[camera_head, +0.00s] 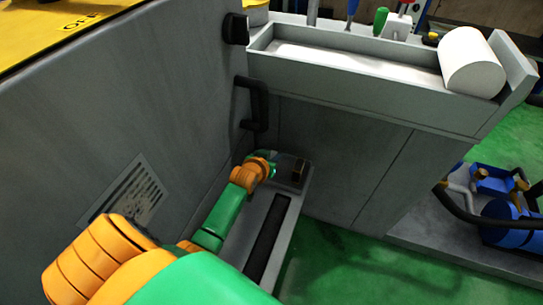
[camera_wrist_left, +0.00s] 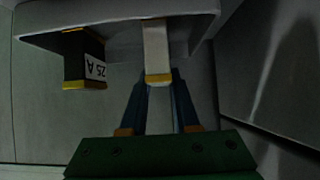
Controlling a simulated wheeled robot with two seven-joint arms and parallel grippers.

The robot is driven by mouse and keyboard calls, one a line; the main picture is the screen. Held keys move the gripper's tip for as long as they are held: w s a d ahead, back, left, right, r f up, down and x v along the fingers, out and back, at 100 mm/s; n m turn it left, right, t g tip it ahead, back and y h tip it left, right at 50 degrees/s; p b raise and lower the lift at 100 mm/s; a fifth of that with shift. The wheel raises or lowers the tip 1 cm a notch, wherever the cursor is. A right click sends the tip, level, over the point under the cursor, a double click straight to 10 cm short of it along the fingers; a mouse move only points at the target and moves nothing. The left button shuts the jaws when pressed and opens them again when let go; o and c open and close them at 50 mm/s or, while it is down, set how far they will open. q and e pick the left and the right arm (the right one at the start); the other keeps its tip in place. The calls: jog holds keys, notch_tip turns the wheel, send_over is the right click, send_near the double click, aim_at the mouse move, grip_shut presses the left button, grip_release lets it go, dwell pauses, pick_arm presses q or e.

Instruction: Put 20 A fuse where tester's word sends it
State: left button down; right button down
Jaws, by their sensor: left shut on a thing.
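My left gripper (camera_head: 274,167) reaches down to the grey ledge at the foot of the machine. In the left wrist view its two dark fingers (camera_wrist_left: 159,78) are shut on a pale block with a brass-coloured end (camera_wrist_left: 156,52); no rating shows on it. Left of it, apart, is a dark fuse with brass ends, marked "25 A" (camera_wrist_left: 84,58). Both lie against the underside of a grey tray-like part (camera_wrist_left: 110,14) in this view. In the head view a small dark block (camera_head: 299,171) sits right of the gripper. No tester shows clearly. My right gripper is out of view.
The ledge (camera_head: 240,240) has a long dark slot (camera_head: 268,238). The machine wall (camera_head: 170,110) with a black handle (camera_head: 256,105) stands close on the left. A grey trough (camera_head: 345,75) with a white roll (camera_head: 471,62) is above. The green floor is clear at lower right.

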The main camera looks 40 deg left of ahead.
aim_at(272, 155)
pick_arm(q)
jog(key=c, duration=0.7)
grip_release()
jog(key=shift+a, duration=0.1)
jog(key=shift+o, duration=0.2)
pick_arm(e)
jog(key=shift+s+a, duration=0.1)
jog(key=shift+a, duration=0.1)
pick_arm(q)
jog(key=p+v, duration=0.2)
jog(key=v, duration=0.1)
jog(key=shift+r, duration=0.25)
jog(key=p+v, duration=0.3)
jog(key=v, duration=0.5)
jog(key=shift+s, duration=0.35)
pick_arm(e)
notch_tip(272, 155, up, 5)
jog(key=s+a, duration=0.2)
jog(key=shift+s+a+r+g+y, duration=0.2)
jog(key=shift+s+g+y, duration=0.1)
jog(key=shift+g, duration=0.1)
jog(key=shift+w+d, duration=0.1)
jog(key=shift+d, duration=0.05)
